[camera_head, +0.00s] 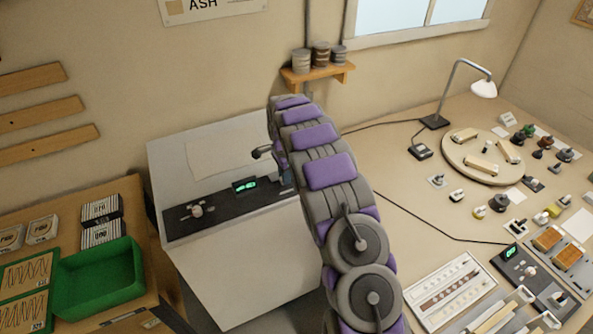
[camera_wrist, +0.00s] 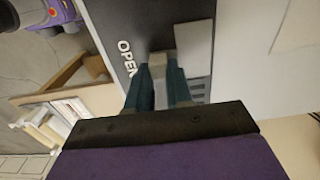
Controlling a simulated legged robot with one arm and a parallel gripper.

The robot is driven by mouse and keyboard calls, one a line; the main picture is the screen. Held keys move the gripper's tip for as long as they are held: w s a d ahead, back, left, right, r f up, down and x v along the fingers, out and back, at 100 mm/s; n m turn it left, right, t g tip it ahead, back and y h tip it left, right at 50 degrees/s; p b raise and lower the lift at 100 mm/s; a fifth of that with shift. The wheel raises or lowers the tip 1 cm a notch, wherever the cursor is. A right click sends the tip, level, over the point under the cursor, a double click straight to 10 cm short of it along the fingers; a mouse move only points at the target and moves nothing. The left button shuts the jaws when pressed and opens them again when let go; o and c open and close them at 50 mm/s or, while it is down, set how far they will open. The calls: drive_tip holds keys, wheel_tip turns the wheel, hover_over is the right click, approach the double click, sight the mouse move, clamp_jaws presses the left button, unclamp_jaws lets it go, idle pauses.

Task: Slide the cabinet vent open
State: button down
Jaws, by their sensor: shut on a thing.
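The cabinet (camera_head: 240,245) is a pale grey box against the wall, with a dark control panel (camera_head: 225,205) along its top. In the wrist view the dark panel (camera_wrist: 115,18) carries the word "OPEN". The vent shows as a grey sliding plate (camera_wrist: 196,45), with dark slots (camera_wrist: 200,88) uncovered beside its lower edge. My gripper (camera_wrist: 160,85) has its teal fingers shut on a small pale tab (camera_wrist: 160,62) at the plate's edge. In the head view my arm hides the vent and most of my gripper.
The panel also bears a green-lit display (camera_head: 245,185) and a knob (camera_head: 197,210). A green tray (camera_head: 98,283) stands on the left bench. A cluttered workbench (camera_head: 400,170) with a lamp (camera_head: 483,88) lies right. A small shelf (camera_head: 318,73) with jars hangs behind my arm.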

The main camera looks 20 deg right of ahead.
drive_tip(key=shift+w+a+r, duration=0.1)
drive_tip(key=shift+a, duration=0.4)
drive_tip(key=c, duration=1.3)
unclamp_jaws()
drive_tip(key=shift+c, duration=0.2)
drive_tip(key=o, duration=0.3)
drive_tip(key=shift+a, duration=0.35)
drive_tip(key=shift+o, duration=0.2)
drive_tip(key=shift+d, duration=0.1)
